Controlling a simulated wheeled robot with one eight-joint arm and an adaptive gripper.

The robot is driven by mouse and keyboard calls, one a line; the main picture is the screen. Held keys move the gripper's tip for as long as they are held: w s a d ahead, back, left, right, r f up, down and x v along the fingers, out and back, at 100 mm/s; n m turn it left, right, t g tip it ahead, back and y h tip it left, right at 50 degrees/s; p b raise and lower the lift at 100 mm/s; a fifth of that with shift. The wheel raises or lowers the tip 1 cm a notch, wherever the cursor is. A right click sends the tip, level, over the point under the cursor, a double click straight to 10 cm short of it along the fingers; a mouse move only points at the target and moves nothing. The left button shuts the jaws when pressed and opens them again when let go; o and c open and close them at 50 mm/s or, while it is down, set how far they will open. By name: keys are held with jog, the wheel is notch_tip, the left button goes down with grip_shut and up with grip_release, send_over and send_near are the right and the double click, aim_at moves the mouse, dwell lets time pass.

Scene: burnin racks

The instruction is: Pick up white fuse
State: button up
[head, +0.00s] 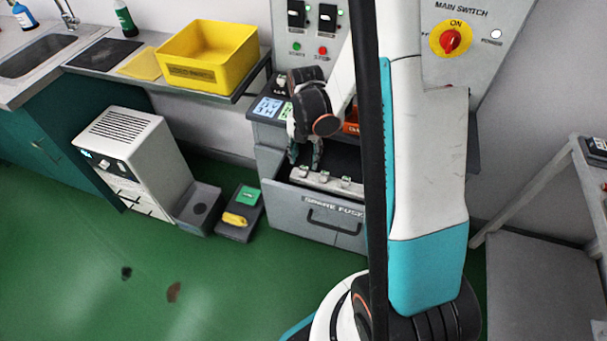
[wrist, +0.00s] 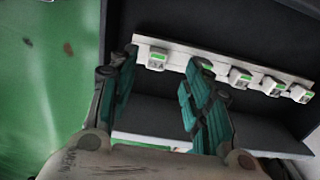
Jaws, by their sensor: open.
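Several small white fuses with green labels sit in a row on a white rail (wrist: 178,62) inside an open grey drawer (head: 290,205) marked as spare fuses. In the wrist view, the leftmost white fuse (wrist: 157,59) appears between the fingertips of my gripper (wrist: 160,70). The others, such as a fuse (wrist: 238,77) and a fuse (wrist: 299,93), are to the right of the right finger, which may cover part of the rail. In the head view, my gripper (head: 304,154) points down over the drawer's left end. It is open and empty. I cannot tell its height above the fuse.
A yellow bin (head: 210,62) stands on the counter behind left. A white cabinet unit (head: 125,150) and a small dark box with a yellow item (head: 236,219) stand on the floor left of the drawer. A grey shelf (head: 540,260) stands right.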

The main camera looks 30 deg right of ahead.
aim_at(304, 169)
jog(key=f+b, duration=0.1)
jog(key=f, duration=0.2)
jog(key=f+b, duration=0.1)
jog(key=f, duration=0.1)
jog(key=shift+a+f+b, duration=0.15)
jog(key=shift+a+b, duration=0.1)
jog(key=shift+b, duration=0.1)
jog(key=c, duration=0.9)
